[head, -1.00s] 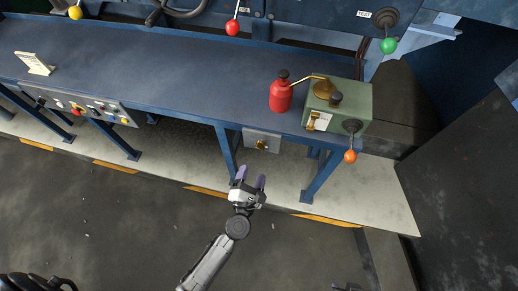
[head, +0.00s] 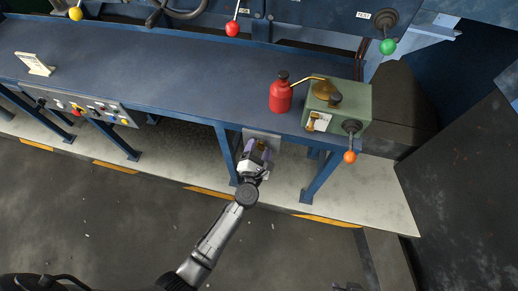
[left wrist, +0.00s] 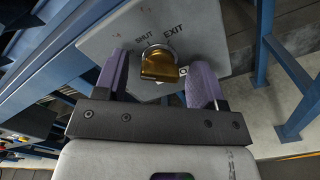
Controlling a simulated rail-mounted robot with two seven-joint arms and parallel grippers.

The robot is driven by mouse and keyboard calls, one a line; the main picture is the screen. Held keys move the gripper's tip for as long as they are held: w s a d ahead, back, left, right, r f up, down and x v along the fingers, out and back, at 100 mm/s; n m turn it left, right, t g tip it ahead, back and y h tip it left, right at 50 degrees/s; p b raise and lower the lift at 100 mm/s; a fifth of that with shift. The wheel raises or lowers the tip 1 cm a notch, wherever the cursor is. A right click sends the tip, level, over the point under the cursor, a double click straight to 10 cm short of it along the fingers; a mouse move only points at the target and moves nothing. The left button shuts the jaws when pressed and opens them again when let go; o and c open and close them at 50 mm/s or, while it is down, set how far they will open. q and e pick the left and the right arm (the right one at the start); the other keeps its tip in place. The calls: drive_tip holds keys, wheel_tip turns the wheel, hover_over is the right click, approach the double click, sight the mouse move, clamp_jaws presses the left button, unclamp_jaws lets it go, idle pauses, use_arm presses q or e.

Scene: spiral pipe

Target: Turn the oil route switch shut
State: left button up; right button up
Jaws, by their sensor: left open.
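The oil route switch is a brass knob on a grey plate (head: 264,137) under the bench. In the left wrist view the knob (left wrist: 159,65) sits on the plate (left wrist: 200,20), below the printed words SHUT and EXIT. My left gripper (head: 258,150) is open in front of the plate and covers much of the knob in the head view. In the left wrist view its two purple fingers (left wrist: 163,85) stand on either side of the knob, with space on both sides. Only a small dark piece at the bottom edge of the head view may be my right gripper.
A red oil can (head: 281,95) and a green box (head: 350,110) with an orange-knobbed lever (head: 350,157) stand on the blue bench (head: 170,75). Blue bench legs (head: 226,150) flank the plate. The floor in front is clear.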

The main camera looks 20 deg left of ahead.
use_arm(q)
drive_tip(key=shift+c, duration=0.2)
drive_tip(key=c, duration=0.9)
drive_tip(key=m+p, duration=0.5)
drive_tip(key=m, duration=0.4)
drive_tip(key=shift+m, duration=0.5)
